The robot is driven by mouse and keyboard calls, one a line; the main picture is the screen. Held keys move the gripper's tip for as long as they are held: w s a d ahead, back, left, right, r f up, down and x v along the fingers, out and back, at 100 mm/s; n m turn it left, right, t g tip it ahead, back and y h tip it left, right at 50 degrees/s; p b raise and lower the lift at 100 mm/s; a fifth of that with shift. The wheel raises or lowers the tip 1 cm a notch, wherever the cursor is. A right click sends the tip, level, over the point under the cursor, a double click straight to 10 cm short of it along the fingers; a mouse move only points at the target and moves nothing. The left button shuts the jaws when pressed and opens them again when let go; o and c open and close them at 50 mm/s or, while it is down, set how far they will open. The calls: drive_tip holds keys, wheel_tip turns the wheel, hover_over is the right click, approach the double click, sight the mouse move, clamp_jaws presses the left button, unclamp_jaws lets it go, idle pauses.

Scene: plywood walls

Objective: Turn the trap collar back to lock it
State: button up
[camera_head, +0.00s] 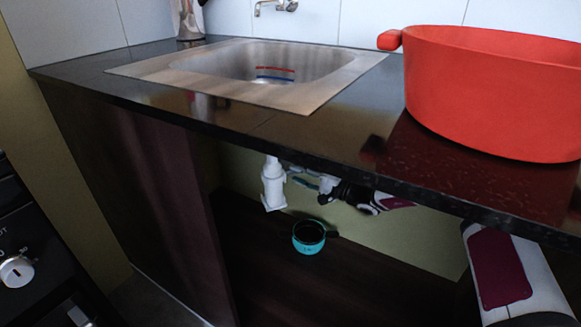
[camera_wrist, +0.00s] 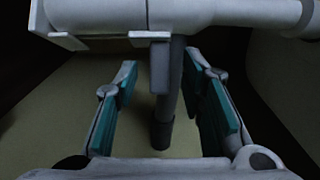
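The white sink trap (camera_head: 273,187) hangs under the counter, and its white pipework crosses the top of the wrist view (camera_wrist: 110,15). A small pale tab (camera_wrist: 160,65) sticks out from the pipework toward my gripper; it looks like the collar's lever, though I cannot tell how far the collar is turned. My gripper (camera_wrist: 158,72) is open, its teal-padded fingers on either side of the tab, with gaps visible. In the head view my gripper (camera_head: 304,179) is just right of the trap, partly shaded by the counter.
A teal and dark pot (camera_head: 308,237) stands on the cabinet floor below the trap. The dark counter edge (camera_head: 250,145) runs above my arm. A red pot (camera_head: 490,95) stands on the counter, right of the sink (camera_head: 130,70). A dark panel (camera_head: 150,200) bounds the left.

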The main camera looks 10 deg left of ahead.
drive_tip(key=shift+x, duration=0.95)
clamp_jaws()
